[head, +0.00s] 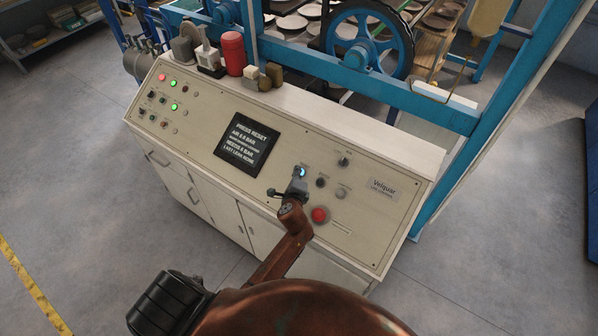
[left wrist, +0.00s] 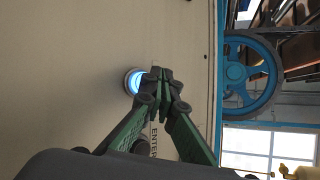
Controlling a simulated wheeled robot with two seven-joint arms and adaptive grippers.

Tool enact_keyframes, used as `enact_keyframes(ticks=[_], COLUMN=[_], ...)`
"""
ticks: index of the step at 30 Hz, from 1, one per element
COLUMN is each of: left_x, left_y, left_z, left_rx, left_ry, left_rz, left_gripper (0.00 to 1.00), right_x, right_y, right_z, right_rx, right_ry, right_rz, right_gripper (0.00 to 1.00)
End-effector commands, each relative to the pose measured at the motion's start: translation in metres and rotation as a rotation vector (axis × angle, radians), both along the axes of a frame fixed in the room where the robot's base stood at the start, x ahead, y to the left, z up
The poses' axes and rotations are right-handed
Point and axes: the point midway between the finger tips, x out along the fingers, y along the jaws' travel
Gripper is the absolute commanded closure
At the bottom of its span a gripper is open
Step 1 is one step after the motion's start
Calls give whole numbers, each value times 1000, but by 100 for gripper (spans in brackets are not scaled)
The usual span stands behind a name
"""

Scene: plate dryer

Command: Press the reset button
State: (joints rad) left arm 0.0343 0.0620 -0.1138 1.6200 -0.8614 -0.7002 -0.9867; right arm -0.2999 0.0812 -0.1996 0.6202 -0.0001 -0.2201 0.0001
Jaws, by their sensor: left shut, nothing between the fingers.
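A round button with a glowing blue-white ring (head: 302,172) is on the right part of the cream control panel (head: 215,105). The same lit button (left wrist: 134,82) shows at the left of the fingertips in the left wrist view. My left gripper (head: 298,183) is shut and empty, right at this button in the head view. In the left wrist view its closed green fingers with dark tips (left wrist: 160,74) overlap the button's right edge. I cannot tell whether they touch it. My right gripper is not in view.
A red mushroom button (head: 320,215), a grey button (head: 341,193) and black knobs (head: 344,161) sit close by. Small lit lamps (head: 174,106) are at the panel's left. A blue machine frame with a blue wheel (head: 361,40) stands behind. Grey floor lies open on both sides.

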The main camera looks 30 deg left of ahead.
Motion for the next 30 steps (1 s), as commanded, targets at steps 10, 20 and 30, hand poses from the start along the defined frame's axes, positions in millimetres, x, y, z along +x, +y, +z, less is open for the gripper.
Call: enact_keyframes(ticks=[10, 20, 30], left_x=[0, 2, 4], left_y=[0, 0, -1], left_z=[0, -5, -7], left_rx=[0, 1, 0], left_ry=[0, 0, 0], left_rz=[0, 0, 0], left_gripper=[100, 100, 100], right_x=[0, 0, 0], right_y=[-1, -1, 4], right_z=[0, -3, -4], right_rx=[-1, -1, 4], right_ry=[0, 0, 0], right_rz=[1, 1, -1], right_gripper=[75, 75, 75])
